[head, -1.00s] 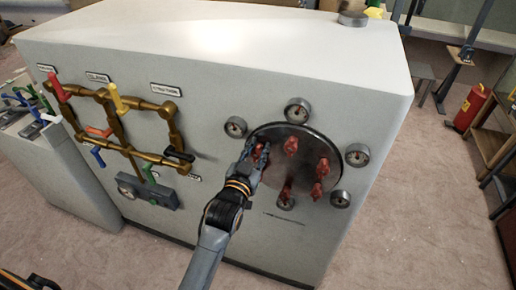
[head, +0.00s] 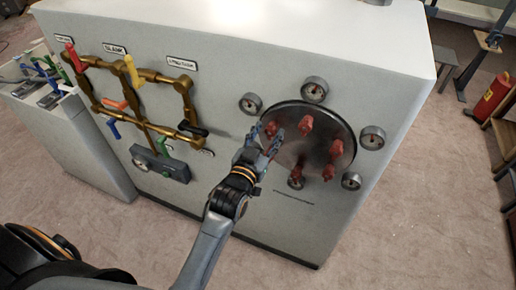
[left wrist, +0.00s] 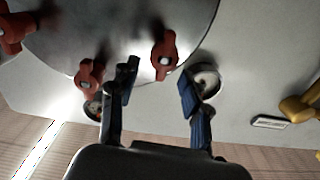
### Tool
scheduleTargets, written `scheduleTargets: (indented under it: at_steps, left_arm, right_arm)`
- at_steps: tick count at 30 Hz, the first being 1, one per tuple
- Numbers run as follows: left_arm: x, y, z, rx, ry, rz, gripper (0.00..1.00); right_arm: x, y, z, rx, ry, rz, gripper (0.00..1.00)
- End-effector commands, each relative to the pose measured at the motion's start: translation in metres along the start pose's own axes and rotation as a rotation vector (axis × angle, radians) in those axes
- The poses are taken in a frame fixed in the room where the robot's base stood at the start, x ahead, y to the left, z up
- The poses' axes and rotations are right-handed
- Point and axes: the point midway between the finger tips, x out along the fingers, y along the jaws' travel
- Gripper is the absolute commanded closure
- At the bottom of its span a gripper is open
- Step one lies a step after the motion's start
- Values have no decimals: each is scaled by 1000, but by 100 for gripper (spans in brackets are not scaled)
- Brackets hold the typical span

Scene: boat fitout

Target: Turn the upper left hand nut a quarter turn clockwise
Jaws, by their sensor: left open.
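A round dark metal plate (head: 318,148) with several red nuts is on the front of the pale cabinet. The upper left nut (head: 270,129) is at the plate's left edge. A second nut (head: 305,123) is right of it. My left gripper (head: 265,145) is open at the plate's left edge, just below the upper left nut, and partly covers that side. In the left wrist view, which looks upside down, a red nut (left wrist: 164,52) lies beyond the gap between the open fingers, with nothing held. Another nut (left wrist: 88,78) is beside one finger. My right gripper is not in view.
Round gauges ring the plate, one (head: 250,103) close above my left gripper. Brass pipes (head: 146,110) with coloured handles are to the left on the same face. A red extinguisher (head: 490,103) stands far right. The floor in front is clear.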

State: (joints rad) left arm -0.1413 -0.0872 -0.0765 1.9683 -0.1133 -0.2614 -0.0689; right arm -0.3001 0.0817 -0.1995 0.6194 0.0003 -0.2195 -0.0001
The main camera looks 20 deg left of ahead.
Motion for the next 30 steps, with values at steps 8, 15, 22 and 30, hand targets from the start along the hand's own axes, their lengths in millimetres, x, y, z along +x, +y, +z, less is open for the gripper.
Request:
scheduleTargets:
  at_steps: [8,15,22,30]
  left_arm:
    - [-61,0,1,0,-4,0,53]
    - [-85,0,1,1,-1,0,53]
    - [-88,0,0,0,0,0,53]
    - [-106,6,8,-5,-7,3,64]
  right_arm:
    - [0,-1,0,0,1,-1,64]
    - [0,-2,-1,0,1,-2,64]
    - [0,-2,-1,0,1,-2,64]
    - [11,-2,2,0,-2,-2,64]
